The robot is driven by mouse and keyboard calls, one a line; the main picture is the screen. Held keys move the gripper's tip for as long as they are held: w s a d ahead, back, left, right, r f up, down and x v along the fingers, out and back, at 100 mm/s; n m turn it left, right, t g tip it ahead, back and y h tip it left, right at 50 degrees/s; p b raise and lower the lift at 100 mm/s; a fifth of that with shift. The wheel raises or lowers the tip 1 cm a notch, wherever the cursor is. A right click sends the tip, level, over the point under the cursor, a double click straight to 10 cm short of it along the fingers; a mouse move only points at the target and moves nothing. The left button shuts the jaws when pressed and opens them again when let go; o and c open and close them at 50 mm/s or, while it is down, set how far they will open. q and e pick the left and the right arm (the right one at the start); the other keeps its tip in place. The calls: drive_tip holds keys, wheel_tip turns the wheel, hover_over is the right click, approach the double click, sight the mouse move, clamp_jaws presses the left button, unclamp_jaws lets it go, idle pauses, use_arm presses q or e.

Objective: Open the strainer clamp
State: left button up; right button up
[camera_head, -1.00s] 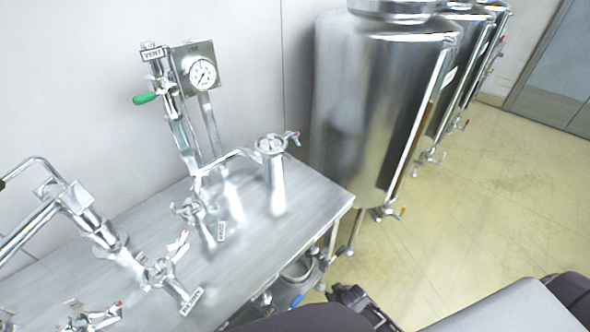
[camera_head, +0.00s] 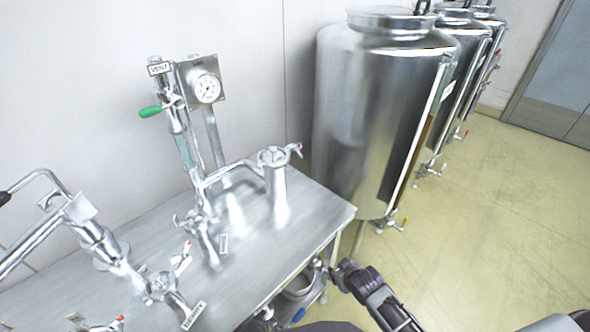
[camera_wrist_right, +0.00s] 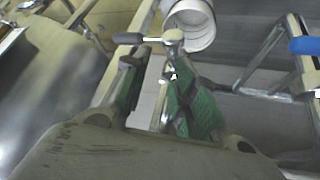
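A steel upright cylinder (camera_head: 276,190) stands on the steel table, with a round clamped cap (camera_head: 272,157) on top. A small red-tipped handle (camera_head: 298,148) sticks out to the cap's right; this looks like the strainer and its clamp, though no label on it is readable. The cap looks closed. My right gripper (camera_head: 342,272) is low beside the table's right front edge, well below and apart from the cap. In the right wrist view its green-padded fingers (camera_wrist_right: 160,95) are apart with nothing seen held between them. My left gripper is not in view.
The steel table (camera_head: 235,275) carries several pipes and valves, a green-handled valve (camera_head: 151,111) and a gauge (camera_head: 207,89). Large tanks (camera_head: 365,130) stand behind the right end. A bucket (camera_head: 299,284) sits under the table edge. The yellow floor (camera_head: 490,220) at right is open.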

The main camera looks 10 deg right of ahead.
sight(288, 161)
drive_tip(key=w+r+t, duration=0.1)
drive_tip(key=r, duration=0.3)
drive_tip(key=w+a+r+t, duration=0.1)
drive_tip(key=r, duration=0.4)
drive_tip(key=w+r+t, duration=0.1)
drive_tip(key=r, duration=0.4)
drive_tip(key=shift+w+a+r+y, duration=0.15)
drive_tip(key=shift+w+r+y, duration=0.05)
drive_tip(key=shift+w+y, duration=0.1)
drive_tip(key=w+r+t+y, duration=0.1)
drive_tip(key=r, duration=0.1)
drive_tip(key=w+r+t, duration=0.1)
drive_tip(key=w, duration=0.1)
drive_tip(key=w+r+n+t+y, duration=0.1)
drive_tip(key=w+r, duration=0.1)
drive_tip(key=shift+w+a+r+y, duration=0.25)
drive_tip(key=shift+a+r+y, duration=0.05)
drive_tip(key=shift+r, duration=0.05)
wheel_tip(288, 161, up, 9)
drive_tip(key=w+a+n+t+y, duration=0.1)
drive_tip(key=w+n+t+y, duration=0.1)
drive_tip(key=y, duration=0.4)
drive_tip(key=shift+w+a+n, duration=0.2)
drive_tip(key=shift+a+n, duration=0.05)
drive_tip(key=shift+n, duration=0.55)
drive_tip(key=shift+w+a, duration=0.15)
drive_tip(key=shift+w, duration=0.1)
drive_tip(key=shift+p+x, duration=1.05)
drive_tip(key=shift+x, duration=5.55)
drive_tip(key=shift+a+r, duration=0.1)
